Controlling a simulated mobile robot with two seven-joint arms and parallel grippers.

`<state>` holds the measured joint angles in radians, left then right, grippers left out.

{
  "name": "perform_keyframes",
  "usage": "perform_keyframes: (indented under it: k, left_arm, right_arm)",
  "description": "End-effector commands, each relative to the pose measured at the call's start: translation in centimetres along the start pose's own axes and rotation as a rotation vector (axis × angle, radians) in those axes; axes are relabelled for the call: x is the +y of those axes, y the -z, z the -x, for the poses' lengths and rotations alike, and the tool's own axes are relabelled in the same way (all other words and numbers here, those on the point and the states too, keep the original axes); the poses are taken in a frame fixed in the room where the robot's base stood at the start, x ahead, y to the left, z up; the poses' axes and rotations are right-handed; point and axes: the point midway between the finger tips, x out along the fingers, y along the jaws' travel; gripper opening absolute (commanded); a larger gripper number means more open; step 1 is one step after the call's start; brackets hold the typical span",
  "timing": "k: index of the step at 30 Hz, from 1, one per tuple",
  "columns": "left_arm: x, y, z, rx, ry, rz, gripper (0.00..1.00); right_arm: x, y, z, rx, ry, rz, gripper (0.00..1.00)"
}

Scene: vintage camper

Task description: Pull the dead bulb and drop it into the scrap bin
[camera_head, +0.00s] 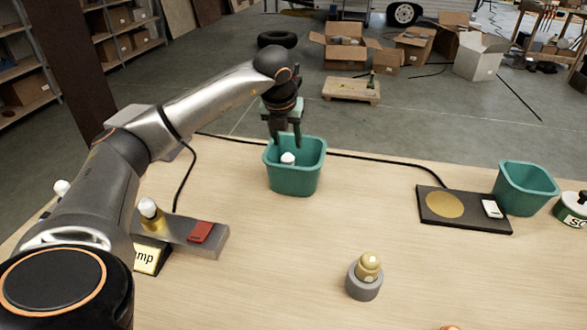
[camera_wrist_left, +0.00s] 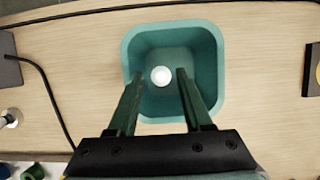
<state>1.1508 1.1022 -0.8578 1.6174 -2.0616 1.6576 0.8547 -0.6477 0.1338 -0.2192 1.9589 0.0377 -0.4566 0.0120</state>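A teal bin (camera_head: 294,180) stands near the table's far edge. A white-topped bulb (camera_head: 288,159) is inside it, below my left gripper (camera_head: 287,138). In the left wrist view the bulb (camera_wrist_left: 161,76) shows between and beyond the fingers of the left gripper (camera_wrist_left: 160,78), with gaps on both sides. The left gripper is open and its fingertips are at the bin's mouth. A bulb with a white top (camera_head: 148,207) is at a grey lamp base (camera_head: 185,232) with a red switch (camera_head: 201,232). A yellowish bulb (camera_head: 368,267) stands in a grey round holder (camera_head: 364,285). My right gripper is out of view.
A second teal bin (camera_head: 525,190) stands at the right, near a can with partly visible lettering (camera_head: 572,210). A black cable runs along the far edge. The table's middle is clear.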

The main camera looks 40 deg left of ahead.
Motion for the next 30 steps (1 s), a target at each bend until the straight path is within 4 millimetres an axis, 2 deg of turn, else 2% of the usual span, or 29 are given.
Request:
perform_keyframes:
  k: [1, 6, 16, 20, 30]
  left_arm:
    - [0.0, 0.0, 0.0, 0.000, 0.000, 0.000, 0.57]
    - [0.0, 0.0, 0.0, 0.000, 0.000, 0.000, 0.74]
    - [0.0, -0.1, 0.6, -0.001, 0.002, 0.000, 0.74]
    - [0.0, -0.1, 2.6, -0.004, 0.002, 0.000, 0.74]
    - [-0.1, -0.1, 9.8, -0.003, 0.003, 0.000, 0.74]
  right_arm:
    - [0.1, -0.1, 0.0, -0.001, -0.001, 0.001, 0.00]
    - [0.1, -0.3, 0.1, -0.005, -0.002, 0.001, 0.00]
    - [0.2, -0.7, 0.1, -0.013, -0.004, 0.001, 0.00]
    - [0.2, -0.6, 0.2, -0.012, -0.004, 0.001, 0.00]
    - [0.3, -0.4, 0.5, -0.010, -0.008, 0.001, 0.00]
